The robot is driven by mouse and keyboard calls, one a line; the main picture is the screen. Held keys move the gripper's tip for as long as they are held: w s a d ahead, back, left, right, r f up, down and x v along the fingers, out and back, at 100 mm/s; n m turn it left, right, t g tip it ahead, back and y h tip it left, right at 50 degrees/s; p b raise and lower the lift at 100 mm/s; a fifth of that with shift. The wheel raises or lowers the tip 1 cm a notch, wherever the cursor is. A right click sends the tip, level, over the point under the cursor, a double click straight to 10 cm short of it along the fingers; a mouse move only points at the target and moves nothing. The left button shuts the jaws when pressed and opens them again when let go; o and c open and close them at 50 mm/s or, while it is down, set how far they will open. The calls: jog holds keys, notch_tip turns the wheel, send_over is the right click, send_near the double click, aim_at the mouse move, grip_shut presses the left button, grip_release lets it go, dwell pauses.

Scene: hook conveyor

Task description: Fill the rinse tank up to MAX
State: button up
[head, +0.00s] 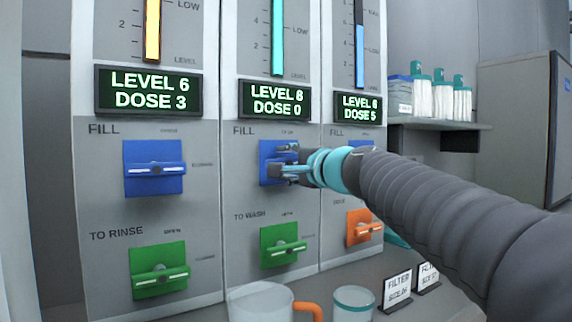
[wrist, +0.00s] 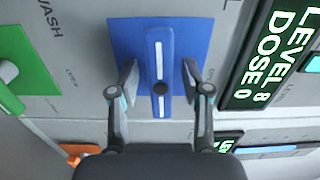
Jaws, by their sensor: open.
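The middle column's display (head: 275,100) reads LEVEL 8, DOSE 0, under a teal gauge bar (head: 278,40) whose top is out of frame. No tank name shows on the columns. My gripper (head: 287,165) is at this column's blue FILL valve. In the wrist view, the gripper (wrist: 159,82) is open, one finger on each side of the blue lever (wrist: 159,50), with small gaps. The lever lies level across its blue plate (wrist: 193,35). The column's green TO WASH valve (head: 283,246) is below; its handle lies nearly level.
The left column has a blue FILL valve (head: 154,168), a green TO RINSE valve (head: 159,271) and a display (head: 149,91) reading LEVEL 6, DOSE 3. The right display (head: 358,107) reads LEVEL 6, DOSE 5, above an orange valve (head: 364,229). A jug (head: 260,303) stands in front.

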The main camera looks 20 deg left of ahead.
jog(key=v, duration=1.1)
jog(key=shift+s+d, duration=0.25)
jog(key=shift+d, duration=0.05)
dwell(0.8)
jog(key=s+d+f+n+g+h, duration=0.2)
jog(key=s+d+f+h, duration=0.2)
jog(key=f, duration=0.9)
jog(key=s+d+f+n+g+h, duration=0.2)
jog(key=s+d+f+h, duration=0.3)
jog(key=s+d+f, duration=0.6)
jog(key=s+d+f+n+g+h, duration=0.2)
jog(key=s+d+f, duration=0.5)
jog(key=d+f, duration=0.5)
notch_tip(320, 180, down, 4)
jog(key=n+h, duration=0.1)
jog(key=h, duration=0.1)
jog(key=shift+s+n+h, duration=0.25)
jog(key=shift+n+h, duration=0.05)
jog(key=shift+h, duration=0.1)
jog(key=shift+c, duration=0.6)
jog(key=shift+a, duration=0.1)
